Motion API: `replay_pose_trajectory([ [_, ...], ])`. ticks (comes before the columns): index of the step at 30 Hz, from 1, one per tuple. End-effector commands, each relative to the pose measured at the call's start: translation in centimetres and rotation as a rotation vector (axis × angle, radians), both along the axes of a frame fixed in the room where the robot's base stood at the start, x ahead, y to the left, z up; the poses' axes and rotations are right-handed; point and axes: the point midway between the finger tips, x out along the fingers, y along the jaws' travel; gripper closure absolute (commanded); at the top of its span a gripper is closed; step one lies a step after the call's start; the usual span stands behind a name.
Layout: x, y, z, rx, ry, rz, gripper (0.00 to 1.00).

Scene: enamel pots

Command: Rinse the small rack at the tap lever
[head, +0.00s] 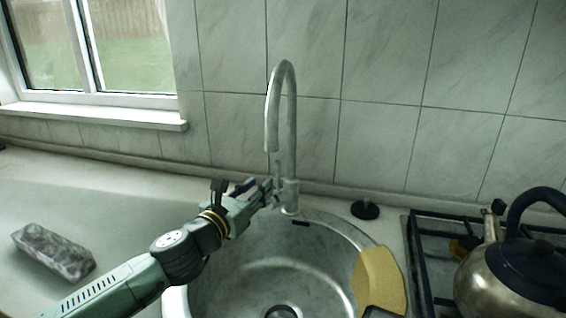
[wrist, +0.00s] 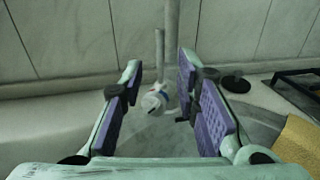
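The tap (head: 290,130) rises behind the sink (head: 240,285), with its spout arched over. Its thin upright lever (wrist: 159,52) shows in the wrist view above a round cap (wrist: 155,97) with red and blue marks. My gripper (head: 262,190) is at the tap's base, in front of the lever. In the wrist view my gripper (wrist: 160,72) is open, with purple pads on either side of the lever and cap. A gap shows on both sides and nothing is held. I cannot make out a small rack in either view.
A yellow cloth or sponge (head: 378,280) lies on the sink's right rim. A black stopper (head: 365,210) stands behind it. A kettle (head: 500,270) is on the hob (head: 428,250) at right. A grey block (head: 52,252) lies on the left counter, which is otherwise mostly clear.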

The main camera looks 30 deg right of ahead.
Motion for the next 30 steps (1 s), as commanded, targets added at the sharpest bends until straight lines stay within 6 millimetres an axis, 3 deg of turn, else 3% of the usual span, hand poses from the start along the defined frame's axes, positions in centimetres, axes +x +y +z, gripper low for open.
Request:
replay_pose_trajectory([
  [16, 4.4, -7.9, 0.4, -0.006, 0.004, -0.004, 0.71],
  [30, 5.2, -9.0, 0.1, -0.004, 0.001, -0.002, 0.71],
])
